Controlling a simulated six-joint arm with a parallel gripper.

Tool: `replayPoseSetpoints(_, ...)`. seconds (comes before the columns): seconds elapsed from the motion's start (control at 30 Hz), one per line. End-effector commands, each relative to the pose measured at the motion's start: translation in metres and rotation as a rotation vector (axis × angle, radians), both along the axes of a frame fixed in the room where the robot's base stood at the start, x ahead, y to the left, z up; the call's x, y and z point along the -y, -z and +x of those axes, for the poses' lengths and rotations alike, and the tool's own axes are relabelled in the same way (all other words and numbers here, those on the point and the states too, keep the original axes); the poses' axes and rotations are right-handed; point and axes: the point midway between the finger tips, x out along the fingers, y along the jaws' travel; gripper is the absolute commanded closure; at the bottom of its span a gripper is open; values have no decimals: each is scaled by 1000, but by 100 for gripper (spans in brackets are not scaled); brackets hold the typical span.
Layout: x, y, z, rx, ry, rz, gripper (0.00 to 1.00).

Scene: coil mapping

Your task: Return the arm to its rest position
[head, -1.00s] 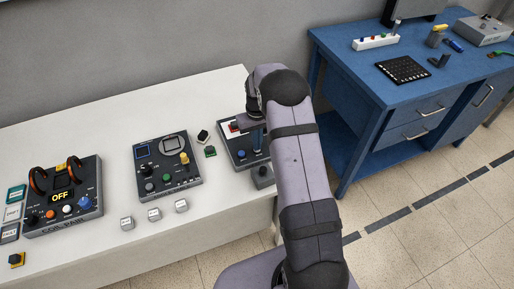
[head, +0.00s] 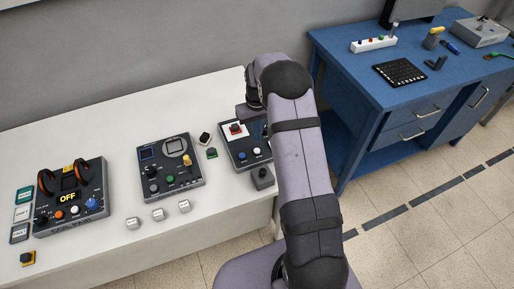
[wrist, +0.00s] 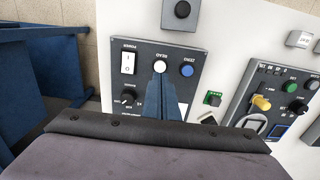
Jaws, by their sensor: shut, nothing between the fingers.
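My arm (head: 302,165) reaches out over the right end of the white table, bent at the elbow. My gripper (wrist: 161,82) is shut and empty. In the wrist view its blue-grey fingers point at the dark control box (wrist: 187,85), just below the white READ button (wrist: 160,64). I cannot tell how high they are above the box.
A meter box (head: 181,186) and a coil box (head: 92,216) showing OFF stand left on the white table (head: 140,110). Small labelled blocks lie in front. A small grey box with a black knob (head: 262,178) is near the edge. A blue desk (head: 355,75) stands right.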

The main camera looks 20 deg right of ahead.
Motion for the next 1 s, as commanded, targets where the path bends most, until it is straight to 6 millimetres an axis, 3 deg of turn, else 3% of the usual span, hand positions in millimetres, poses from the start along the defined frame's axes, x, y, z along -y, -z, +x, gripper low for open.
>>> replayPoseSetpoints(0.67, -2, -3, -2, 0, 0, 0, 100)
replayPoseSetpoints(0.87, -16, -25, -21, 1, -3, 0, 100)
replayPoseSetpoints(1.0, -34, -52, -52, 3, -4, -1, 100)
